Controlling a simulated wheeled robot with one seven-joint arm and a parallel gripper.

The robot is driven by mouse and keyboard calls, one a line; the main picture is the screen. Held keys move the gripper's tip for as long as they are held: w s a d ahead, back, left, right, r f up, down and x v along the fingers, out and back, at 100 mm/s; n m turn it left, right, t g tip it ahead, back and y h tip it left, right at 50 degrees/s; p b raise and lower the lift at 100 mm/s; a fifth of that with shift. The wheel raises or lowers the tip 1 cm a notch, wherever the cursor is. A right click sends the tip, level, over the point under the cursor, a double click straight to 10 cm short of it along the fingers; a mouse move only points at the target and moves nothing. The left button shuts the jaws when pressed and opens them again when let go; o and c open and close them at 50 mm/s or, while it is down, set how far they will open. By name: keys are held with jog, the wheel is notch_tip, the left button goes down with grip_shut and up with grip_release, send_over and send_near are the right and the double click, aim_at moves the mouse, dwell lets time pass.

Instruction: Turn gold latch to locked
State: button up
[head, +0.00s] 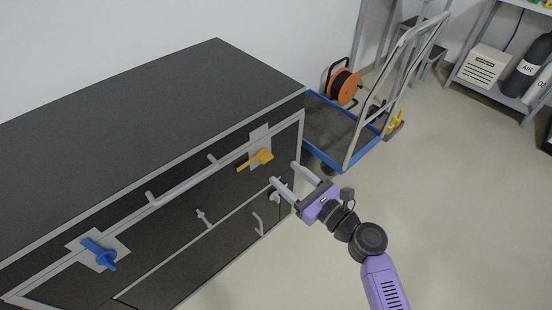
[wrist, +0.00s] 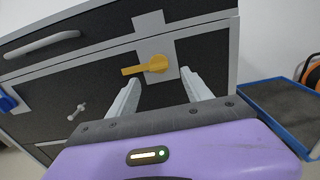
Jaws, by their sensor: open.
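The gold latch (head: 257,160) is a yellow handle on a pale plate (head: 260,134) near the right end of the dark cabinet front. In the wrist view the latch (wrist: 146,66) has its round hub at the right and its lever pointing left, close to level. My gripper (head: 283,175) is open and empty, with its two grey fingers pointing at the cabinet just right of and below the latch. In the wrist view the fingertips (wrist: 160,80) flank the latch left and right. The latch appears beyond them, and I see no contact.
A blue latch (head: 100,252) is at the cabinet's left, with a long grey bar handle (head: 185,185) between the two latches. Smaller grey handles (head: 204,218) sit lower. A blue-edged cart (head: 340,135) with an orange cable reel (head: 345,86) stands beyond the cabinet.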

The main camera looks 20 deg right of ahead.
jog(key=x, duration=0.7)
jog(key=shift+b, duration=0.45)
jog(key=shift+a, duration=0.1)
grip_shut()
jog(key=shift+f, duration=0.1)
dwell(0.8)
